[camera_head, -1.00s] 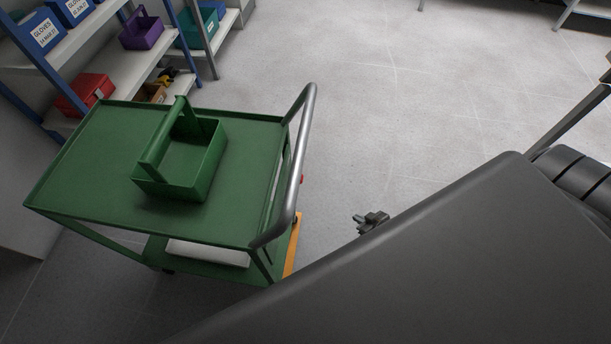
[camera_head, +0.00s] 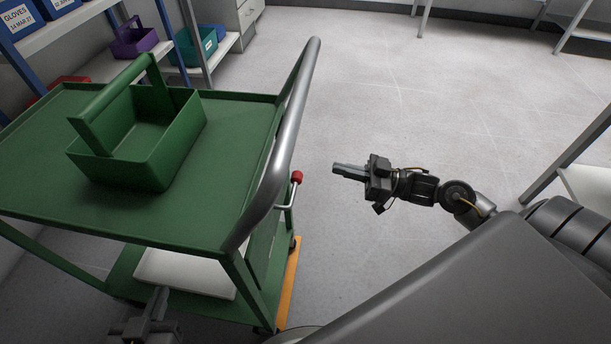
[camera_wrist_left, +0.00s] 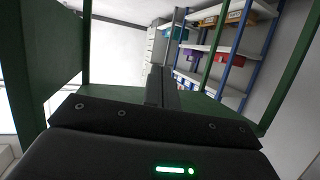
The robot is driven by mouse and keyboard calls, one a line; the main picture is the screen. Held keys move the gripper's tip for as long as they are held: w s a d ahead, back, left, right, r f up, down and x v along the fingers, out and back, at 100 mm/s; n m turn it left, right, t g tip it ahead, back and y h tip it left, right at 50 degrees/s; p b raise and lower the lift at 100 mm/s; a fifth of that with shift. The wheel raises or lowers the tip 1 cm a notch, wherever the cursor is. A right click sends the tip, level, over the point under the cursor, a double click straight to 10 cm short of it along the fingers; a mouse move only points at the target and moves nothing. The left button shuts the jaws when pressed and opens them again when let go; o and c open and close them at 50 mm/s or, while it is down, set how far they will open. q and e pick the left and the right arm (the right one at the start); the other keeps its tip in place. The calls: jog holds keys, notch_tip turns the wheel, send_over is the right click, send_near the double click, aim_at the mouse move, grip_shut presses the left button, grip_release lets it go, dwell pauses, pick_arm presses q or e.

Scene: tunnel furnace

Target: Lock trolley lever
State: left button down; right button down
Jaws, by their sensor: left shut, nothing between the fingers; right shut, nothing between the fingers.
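The green trolley (camera_head: 222,190) stands at the left in the head view, with a grey tubular handle (camera_head: 285,140) on its right end. A lever with a red knob (camera_head: 297,177) and thin metal rod sticks out below the handle. My right gripper (camera_head: 338,168) is shut and empty, to the right of the red knob and apart from it. My left gripper (camera_head: 159,293) is shut and empty at the bottom left, near the trolley's lower shelf. In the left wrist view its shut fingers (camera_wrist_left: 160,82) point toward shelving, with green trolley posts around.
A green caddy (camera_head: 150,140) sits on the trolley top. A white slab (camera_head: 185,272) lies on the lower shelf. An orange bar (camera_head: 289,285) runs along the floor beside the trolley. Shelves with bins (camera_head: 135,40) stand behind. The floor (camera_head: 430,110) to the right is clear.

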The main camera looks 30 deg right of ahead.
jog(key=shift+w, duration=0.1)
